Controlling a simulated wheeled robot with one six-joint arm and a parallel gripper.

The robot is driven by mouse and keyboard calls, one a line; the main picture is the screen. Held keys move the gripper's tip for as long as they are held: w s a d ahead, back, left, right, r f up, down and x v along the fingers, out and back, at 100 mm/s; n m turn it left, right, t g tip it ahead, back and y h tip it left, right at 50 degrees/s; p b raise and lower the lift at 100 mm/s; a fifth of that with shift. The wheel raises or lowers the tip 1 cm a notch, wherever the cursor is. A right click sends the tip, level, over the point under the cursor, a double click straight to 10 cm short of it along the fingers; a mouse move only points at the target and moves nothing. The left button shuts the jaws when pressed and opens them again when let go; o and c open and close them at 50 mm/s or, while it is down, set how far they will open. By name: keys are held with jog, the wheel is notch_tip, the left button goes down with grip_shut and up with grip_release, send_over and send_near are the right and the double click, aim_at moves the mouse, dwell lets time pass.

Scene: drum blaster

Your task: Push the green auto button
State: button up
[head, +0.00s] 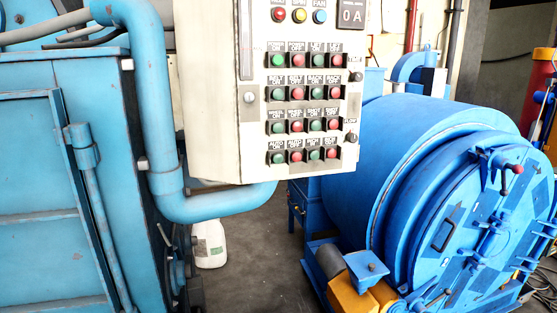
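A pale control panel (220,110) hangs in the upper middle of the head view. It carries rows of green and red push buttons under small black labels. In the bottom row, the leftmost button is the green auto button (278,158), under a label that reads AUTO ON. A red button (296,157) under another AUTO label sits just right of it. My gripper is not in view, so its state and its distance from the panel do not show. Nothing covers the green auto button.
A thick blue pipe (150,110) curves down left of the panel and passes below it. A blue machine cabinet (50,180) fills the left side. A large blue drum (390,150) stands at the right. A white jug (209,243) stands on the dark floor (255,260).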

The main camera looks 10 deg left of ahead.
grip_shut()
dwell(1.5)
